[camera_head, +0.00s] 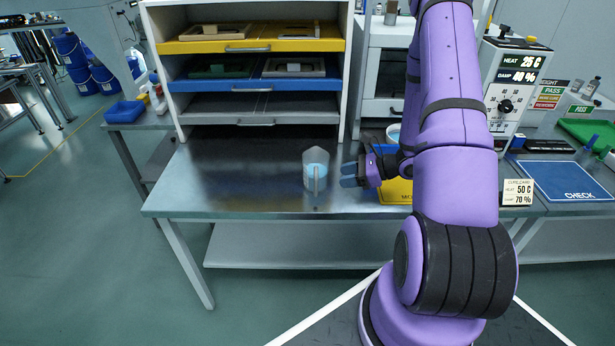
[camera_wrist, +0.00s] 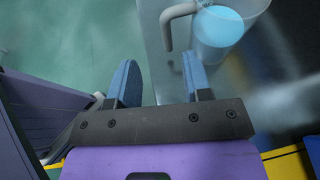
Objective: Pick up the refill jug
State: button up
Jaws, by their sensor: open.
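The refill jug (camera_head: 316,171) is a clear jug with light blue liquid in it. It stands upright on the metal table in the head view, near the front edge. In the wrist view the jug (camera_wrist: 220,28) is at the top right, with its grey handle (camera_wrist: 178,22) pointing left. My gripper (camera_head: 350,176) is just right of the jug in the head view, with blue fingers. In the wrist view my gripper (camera_wrist: 162,82) is open and nothing is between its fingers. The handle lies ahead of the fingers, apart from them.
A shelf unit with yellow, blue and grey drawers (camera_head: 255,115) stands behind the jug. A yellow mat (camera_head: 396,190) lies partly behind my arm. A control box (camera_head: 510,85) and a blue CHECK mat (camera_head: 568,181) are on the right. The table's left part (camera_head: 215,180) is clear.

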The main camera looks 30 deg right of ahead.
aim_at(315, 186)
jog(key=shift+m, duration=0.5)
jog(key=x, duration=0.3)
jog(key=f+x, duration=0.1)
jog(key=x, duration=0.3)
jog(key=d+f+x, duration=0.1)
jog(key=x, duration=0.3)
jog(key=shift+t, duration=0.3)
grip_shut()
